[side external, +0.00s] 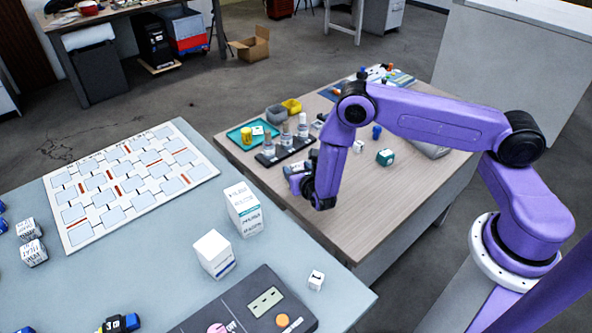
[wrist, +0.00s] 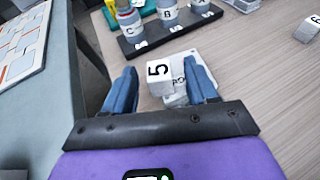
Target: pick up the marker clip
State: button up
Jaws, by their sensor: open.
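I cannot tell for sure which thing is the marker clip. My gripper is open, with gaps beside the block. In the side external view my gripper (side external: 298,178) is low at the left edge of the wooden table (side external: 390,195), and the block is not clear there.
A black rack (side external: 284,151) of labelled bottles stands just beyond the block, beside a teal tray (side external: 239,137). A green cube (side external: 385,157) is farther right. The grey table (side external: 150,240) stands to the left across a gap. The wooden table's front is clear.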

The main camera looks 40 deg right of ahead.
jog(key=shift+x, duration=0.8)
grip_shut()
jog(key=shift+r, duration=0.15)
